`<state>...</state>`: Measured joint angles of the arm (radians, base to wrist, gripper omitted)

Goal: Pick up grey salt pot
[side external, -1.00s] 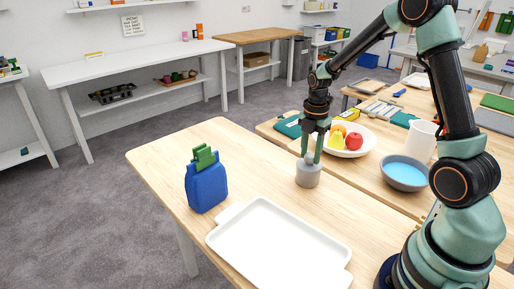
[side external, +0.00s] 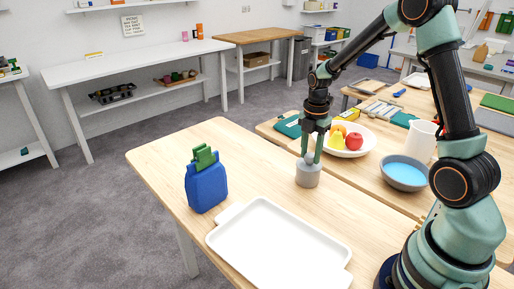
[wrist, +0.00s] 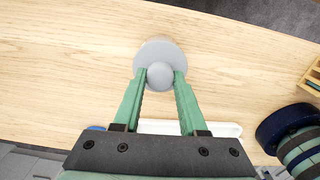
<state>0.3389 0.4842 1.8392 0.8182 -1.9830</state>
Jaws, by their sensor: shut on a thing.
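The grey salt pot (side external: 308,176) stands upright on the wooden table in the side view. It is a short cylinder with a round knob on top. In the wrist view the pot (wrist: 158,51) shows from above, with its knob between my fingertips. My gripper (side external: 311,157) points down over the pot, its green fingers shut on the knob. In the wrist view the two fingers of my gripper (wrist: 160,77) touch the knob from both sides. The pot appears to rest on the table; I cannot see a gap beneath it.
A white tray (side external: 226,243) lies in front of the pot. A blue bag-like container with a green clip (side external: 206,188) stands to the left. Behind are a fruit bowl (side external: 347,153), a blue bowl (side external: 404,173) and a white pitcher (side external: 423,142). The table's far left is clear.

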